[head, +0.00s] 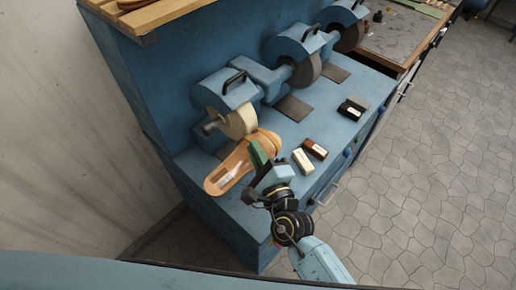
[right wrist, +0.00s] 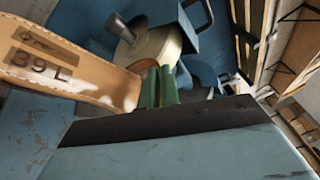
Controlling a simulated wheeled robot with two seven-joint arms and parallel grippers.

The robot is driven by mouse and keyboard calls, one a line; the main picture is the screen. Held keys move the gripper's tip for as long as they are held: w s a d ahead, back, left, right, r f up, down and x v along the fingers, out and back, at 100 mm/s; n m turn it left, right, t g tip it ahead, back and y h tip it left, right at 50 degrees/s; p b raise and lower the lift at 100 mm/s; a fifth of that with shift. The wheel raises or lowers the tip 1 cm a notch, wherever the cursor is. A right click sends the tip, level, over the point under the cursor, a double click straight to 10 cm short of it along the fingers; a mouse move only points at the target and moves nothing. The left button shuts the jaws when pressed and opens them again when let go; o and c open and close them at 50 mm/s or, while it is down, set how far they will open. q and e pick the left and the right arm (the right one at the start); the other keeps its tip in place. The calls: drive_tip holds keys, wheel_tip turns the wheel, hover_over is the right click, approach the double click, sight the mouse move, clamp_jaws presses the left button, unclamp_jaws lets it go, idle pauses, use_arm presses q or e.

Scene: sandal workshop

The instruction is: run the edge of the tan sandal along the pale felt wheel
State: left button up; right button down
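The tan sandal (head: 226,178) lies at a slant in front of the nearest grinder in the head view. Its sole face, marked "39 L", shows in the right wrist view (right wrist: 85,75). My right gripper (head: 258,152) has green fingers closed on the sandal's edge near one end; they also show in the right wrist view (right wrist: 158,88). The pale felt wheel (head: 241,122) is just behind the sandal's far end, and also beyond the fingers in the right wrist view (right wrist: 152,46). Whether sandal and wheel touch I cannot tell. My left gripper is out of view.
Two more grinders (head: 293,45) with darker wheels stand farther along the blue bench (head: 232,212). Small blocks, one cream (head: 302,161) and one brown (head: 315,149), lie right of the gripper. A black block (head: 349,111) lies farther back. The floor to the right is clear.

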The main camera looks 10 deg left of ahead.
sight(243, 176)
drive_tip(key=shift+s+a+r, duration=0.1)
drive_tip(key=shift+s+a, duration=0.35)
drive_tip(key=shift+s, duration=0.05)
idle(0.9)
drive_tip(key=shift+s+a+p, duration=0.35)
drive_tip(key=shift+s+a, duration=0.05)
drive_tip(key=shift+s, duration=0.1)
drive_tip(key=shift+s+a, duration=0.15)
idle(1.0)
drive_tip(key=shift+s+a+r, duration=0.1)
drive_tip(key=shift+s+a, duration=0.25)
drive_tip(key=shift+s, duration=0.1)
drive_tip(key=shift+a+p, duration=0.25)
drive_tip(key=shift+p, duration=0.05)
idle(0.8)
drive_tip(key=shift+d, duration=0.1)
idle(0.8)
drive_tip(key=shift+s+d, duration=0.3)
drive_tip(key=shift+d, duration=0.25)
